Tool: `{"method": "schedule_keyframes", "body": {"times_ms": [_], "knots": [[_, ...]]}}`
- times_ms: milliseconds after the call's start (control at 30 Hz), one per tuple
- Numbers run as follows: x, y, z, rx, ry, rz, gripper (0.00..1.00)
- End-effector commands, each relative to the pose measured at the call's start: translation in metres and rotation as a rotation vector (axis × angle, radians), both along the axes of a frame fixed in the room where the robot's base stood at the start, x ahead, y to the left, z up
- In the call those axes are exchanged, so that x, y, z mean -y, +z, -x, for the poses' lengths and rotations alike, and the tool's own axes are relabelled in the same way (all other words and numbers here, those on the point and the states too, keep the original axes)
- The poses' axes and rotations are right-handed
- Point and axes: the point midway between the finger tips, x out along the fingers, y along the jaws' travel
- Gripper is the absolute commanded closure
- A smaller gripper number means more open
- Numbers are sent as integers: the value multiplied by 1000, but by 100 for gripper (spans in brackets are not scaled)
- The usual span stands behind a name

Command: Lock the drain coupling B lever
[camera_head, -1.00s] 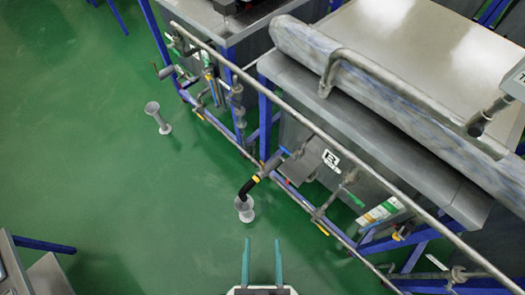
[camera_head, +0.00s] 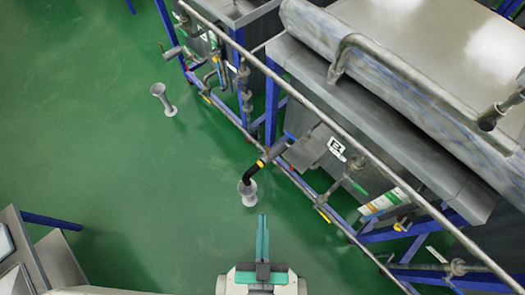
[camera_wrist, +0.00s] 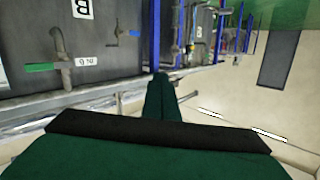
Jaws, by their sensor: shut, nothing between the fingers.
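The grey drain pipe (camera_head: 276,151) beside the B plate (camera_head: 336,148) ends in a yellow band and a black hose elbow (camera_head: 250,171). The elbow points down into a white drain funnel (camera_head: 248,192) on the floor. I cannot make out which part is the coupling's lever, or its position. A blue handle (camera_head: 290,135) shows near the pipe. In the wrist view, the B plate (camera_wrist: 83,8) appears upside down, with a green handle (camera_wrist: 40,67) below it. My gripper (camera_head: 262,218) is shut and empty, in front of the funnel in the head view, apart from the pipe.
A long grey rail (camera_head: 345,128) runs diagonally before the tanks, above the blue frame (camera_head: 272,105). Another white funnel (camera_head: 163,98) stands farther left. A grey bench (camera_head: 50,262) is at lower left. Green floor (camera_head: 110,120) is clear between.

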Motion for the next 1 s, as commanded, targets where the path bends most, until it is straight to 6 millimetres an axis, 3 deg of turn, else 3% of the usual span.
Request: {"method": "schedule_keyframes", "body": {"times_ms": [567,1000], "knots": [[-4,-59,-99,350,-107,-644,100],[-12,-132,-177,484,-326,-1062,100]]}}
